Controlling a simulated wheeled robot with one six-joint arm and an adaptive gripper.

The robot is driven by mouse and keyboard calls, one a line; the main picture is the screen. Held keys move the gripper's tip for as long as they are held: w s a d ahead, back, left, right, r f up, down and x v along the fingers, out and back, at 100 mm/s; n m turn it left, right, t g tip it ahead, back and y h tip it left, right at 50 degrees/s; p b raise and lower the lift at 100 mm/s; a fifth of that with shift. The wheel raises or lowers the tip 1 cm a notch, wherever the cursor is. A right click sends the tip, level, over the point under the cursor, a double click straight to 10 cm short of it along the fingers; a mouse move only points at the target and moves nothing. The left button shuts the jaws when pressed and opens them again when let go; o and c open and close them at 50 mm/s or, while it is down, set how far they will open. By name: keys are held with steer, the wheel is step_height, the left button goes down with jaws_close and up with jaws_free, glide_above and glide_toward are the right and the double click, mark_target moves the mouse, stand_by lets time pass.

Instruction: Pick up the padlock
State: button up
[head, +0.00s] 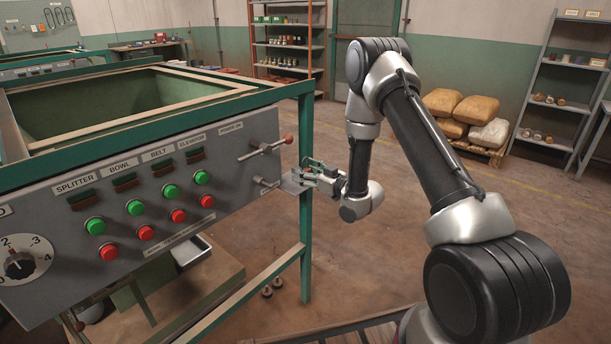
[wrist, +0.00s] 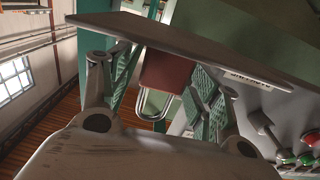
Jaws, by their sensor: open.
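The padlock (wrist: 165,75) shows in the wrist view with a reddish body and a silver U-shaped shackle toward the camera. It appears between the two green-ribbed finger pads of my gripper (wrist: 163,88), with gaps on both sides. My gripper is open and not closed on it. How far the padlock lies from the fingertips in depth I cannot tell. In the head view my gripper (head: 317,173) is at the right end of the grey control panel (head: 130,212), beside the green post. I cannot make out the padlock there.
A flat grey plate (wrist: 185,42) crosses the wrist view close to the fingers. The power lever (head: 264,148) with its red knob sits above my gripper on the panel. The green post (head: 306,230) stands close by. Open floor lies to the right, before stacked sacks (head: 465,112).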

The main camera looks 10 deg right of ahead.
steer(key=c, duration=1.2)
steer(key=shift+o, duration=0.2)
step_height(320, 180, up, 10)
